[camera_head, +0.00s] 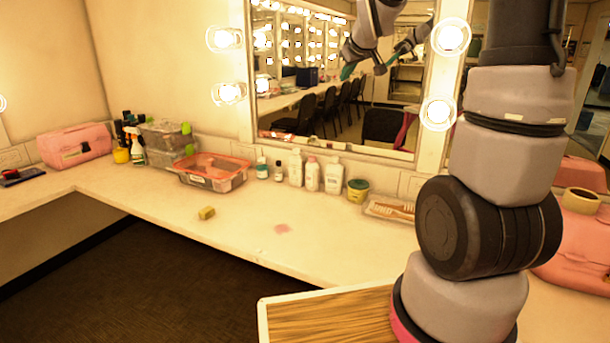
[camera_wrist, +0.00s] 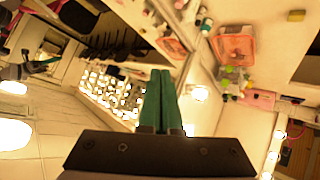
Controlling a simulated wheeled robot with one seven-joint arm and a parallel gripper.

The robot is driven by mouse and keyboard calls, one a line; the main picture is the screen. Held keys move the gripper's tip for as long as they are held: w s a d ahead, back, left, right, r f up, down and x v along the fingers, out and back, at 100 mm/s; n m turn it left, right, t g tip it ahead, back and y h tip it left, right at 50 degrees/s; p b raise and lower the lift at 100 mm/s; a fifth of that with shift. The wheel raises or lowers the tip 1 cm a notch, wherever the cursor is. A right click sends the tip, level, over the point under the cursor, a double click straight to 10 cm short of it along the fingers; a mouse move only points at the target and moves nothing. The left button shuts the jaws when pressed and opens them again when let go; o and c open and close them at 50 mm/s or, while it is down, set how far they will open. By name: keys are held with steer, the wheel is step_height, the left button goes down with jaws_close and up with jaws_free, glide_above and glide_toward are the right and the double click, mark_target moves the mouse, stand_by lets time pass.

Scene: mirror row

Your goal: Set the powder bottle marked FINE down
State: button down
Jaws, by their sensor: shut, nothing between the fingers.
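My gripper (camera_wrist: 160,75) shows in the wrist view with its two green fingers shut together and nothing between them. In the head view its fingers appear only in the mirror, and my arm stands at the right. Three pale bottles stand upright at the back of the counter below the mirror: a left one (camera_head: 296,168), a middle one (camera_head: 312,174) and a right one (camera_head: 334,177). Their labels are too small to read, so I cannot tell which is marked FINE. My gripper is apart from them.
The white counter (camera_head: 240,220) has a pink patch (camera_head: 282,229) and a yellow sponge (camera_head: 207,213). An orange-lidded box (camera_head: 212,174) stands left of the bottles; a green-lidded tub (camera_head: 357,190) and a brush tray (camera_head: 390,209) stand right. A wood-topped surface (camera_head: 320,318) is in front.

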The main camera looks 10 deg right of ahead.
steer(key=w+f+n+t+y, duration=0.1)
steer(key=w+f+n+t, duration=0.2)
steer(key=w+f+n, duration=1.15)
steer(key=n+t+y, duration=0.3)
steer(key=t+y, duration=0.1)
glide_toward(302, 170)
steer(key=v, duration=0.3)
steer(key=shift+s+d+r, duration=0.1)
steer(key=shift+d+r, duration=0.05)
steer(key=shift+r, duration=0.15)
steer(key=shift+w+a+f+g, duration=0.15)
steer(key=shift+w+a+g, duration=0.15)
steer(key=shift+w, duration=0.1)
steer(key=x, duration=0.9)
